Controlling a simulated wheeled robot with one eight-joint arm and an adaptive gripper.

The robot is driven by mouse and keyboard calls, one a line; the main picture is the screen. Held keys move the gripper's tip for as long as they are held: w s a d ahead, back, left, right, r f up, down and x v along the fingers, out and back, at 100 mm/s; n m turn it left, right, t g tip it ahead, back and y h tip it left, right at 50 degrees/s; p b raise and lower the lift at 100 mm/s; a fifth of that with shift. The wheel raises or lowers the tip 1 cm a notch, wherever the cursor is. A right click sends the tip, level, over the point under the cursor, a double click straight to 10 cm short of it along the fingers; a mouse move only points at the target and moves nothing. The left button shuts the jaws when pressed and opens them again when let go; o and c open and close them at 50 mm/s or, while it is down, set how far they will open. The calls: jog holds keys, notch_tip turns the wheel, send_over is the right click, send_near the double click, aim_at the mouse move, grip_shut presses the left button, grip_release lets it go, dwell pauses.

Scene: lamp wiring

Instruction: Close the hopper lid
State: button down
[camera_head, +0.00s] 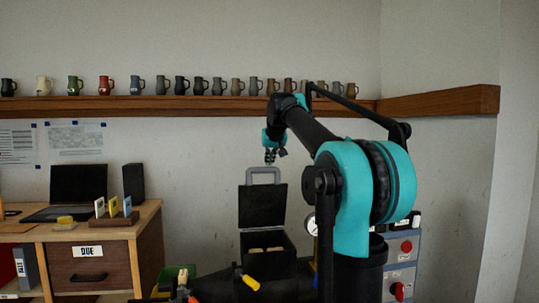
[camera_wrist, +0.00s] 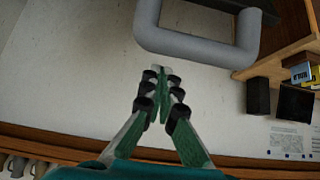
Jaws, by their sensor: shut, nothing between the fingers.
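The hopper (camera_head: 283,265) is a black box standing low in the middle of the head view, with tan pieces inside. Its black lid (camera_head: 262,207) stands upright, open, at the back of the box. A grey U-shaped handle (camera_head: 263,170) sits on the lid's top edge. The handle (camera_wrist: 195,46) also shows large at the top of the wrist view. My gripper (camera_head: 270,161) is just above the handle in the head view.
A wooden desk (camera_head: 149,220) with a laptop (camera_head: 79,184) stands at the left. A shelf (camera_head: 200,106) with a row of mugs runs along the back wall. A yellow-handled tool (camera_head: 250,282) lies by the hopper's front. A control box (camera_head: 403,250) with red buttons stands right.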

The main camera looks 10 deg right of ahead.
jog(key=shift+s+f, duration=0.45)
jog(key=shift+s, duration=0.25)
jog(key=shift+s, duration=0.15)
